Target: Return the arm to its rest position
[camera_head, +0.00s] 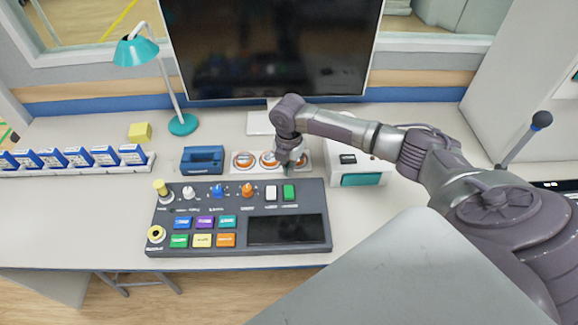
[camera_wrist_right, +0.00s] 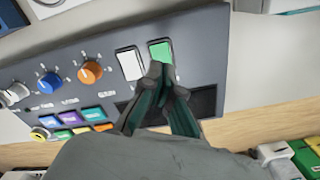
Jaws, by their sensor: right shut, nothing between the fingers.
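My right arm reaches in from the right in the head view, over the desk. My right gripper (camera_head: 288,168) is above the back edge of the control panel (camera_head: 160,222), near its green switch (camera_head: 288,192). In the wrist view the right gripper (camera_wrist_right: 166,82) is shut and empty, with its fingertips together in front of the green switch (camera_wrist_right: 160,50) and beside the white switch (camera_wrist_right: 129,64). I cannot tell whether the fingertips touch the panel. My left gripper is not in view.
A monitor (camera_head: 270,50) stands behind the arm. Around it are a teal lamp (camera_head: 137,50), a blue device (camera_head: 203,160), a strip with round orange-rimmed buttons (camera_head: 243,160) and a white-and-teal box (camera_head: 361,180). Desk space left of the panel (camera_head: 90,220) is clear.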

